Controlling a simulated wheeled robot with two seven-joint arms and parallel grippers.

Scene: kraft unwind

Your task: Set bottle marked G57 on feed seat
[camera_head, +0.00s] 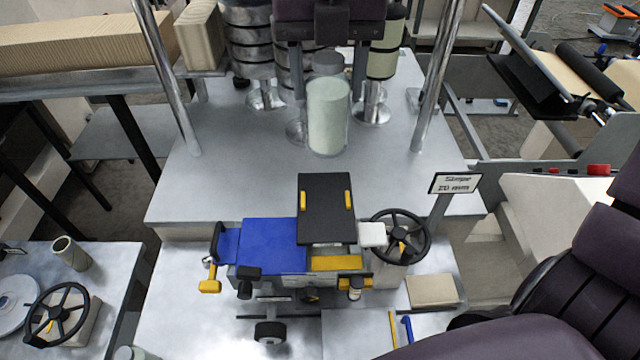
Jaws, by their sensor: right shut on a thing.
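My right gripper (328,78) comes down from the top edge, with its two dark fingers either side of a pale green bottle (328,120) with a grey top. It is shut on this bottle, which is upright over the rear of the metal table. I cannot tell whether its base touches the table, and no G57 mark is readable. A blue and black machine (272,243) with yellow parts and a dark handwheel (401,238) stands nearer. I cannot tell which part is the feed seat. My left gripper is not in view.
The metal table (230,180) is bare between bottle and machine. Chrome posts (165,75) (436,75) rise at both sides. A small sign (454,183) stands right of the handwheel.

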